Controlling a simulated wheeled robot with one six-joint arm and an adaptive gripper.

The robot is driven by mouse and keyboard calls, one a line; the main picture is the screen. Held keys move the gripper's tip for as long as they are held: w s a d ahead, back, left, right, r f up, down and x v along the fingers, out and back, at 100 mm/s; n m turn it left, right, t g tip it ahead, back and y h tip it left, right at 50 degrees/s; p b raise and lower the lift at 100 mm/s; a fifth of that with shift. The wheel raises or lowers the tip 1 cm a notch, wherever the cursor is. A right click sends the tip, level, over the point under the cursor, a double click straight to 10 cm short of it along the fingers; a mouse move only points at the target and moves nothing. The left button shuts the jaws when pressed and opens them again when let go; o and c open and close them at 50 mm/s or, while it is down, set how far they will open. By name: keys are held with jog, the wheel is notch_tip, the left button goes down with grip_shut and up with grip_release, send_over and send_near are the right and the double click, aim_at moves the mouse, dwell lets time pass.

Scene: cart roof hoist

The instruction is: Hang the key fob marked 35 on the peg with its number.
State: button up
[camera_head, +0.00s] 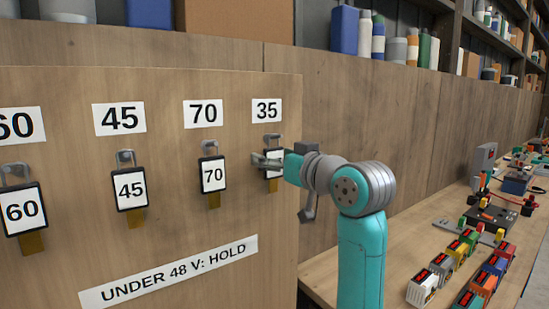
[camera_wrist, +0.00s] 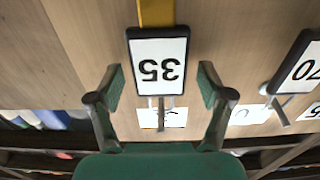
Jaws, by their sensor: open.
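The key fob marked 35 (camera_head: 272,174) is a black-framed white tag with a yellow-brown end below it. It hangs at the peg (camera_head: 272,138) under the 35 label (camera_head: 267,110) on the wooden board. My gripper (camera_head: 266,160) is in front of this fob and hides part of it. In the wrist view, which shows the board upside down, the fob (camera_wrist: 158,62) lies between the two spread fingertips of my gripper (camera_wrist: 161,76), with gaps on both sides. The peg and the fob's loop are partly hidden in that view.
Fobs marked 60 (camera_head: 22,210), 45 (camera_head: 130,188) and 70 (camera_head: 212,175) hang under matching labels to the left. A sign (camera_head: 170,272) reads "UNDER 48 V: HOLD". A workbench (camera_head: 400,262) with several coloured blocks and devices stands right of the board.

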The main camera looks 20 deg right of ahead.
jog(key=v, duration=1.2)
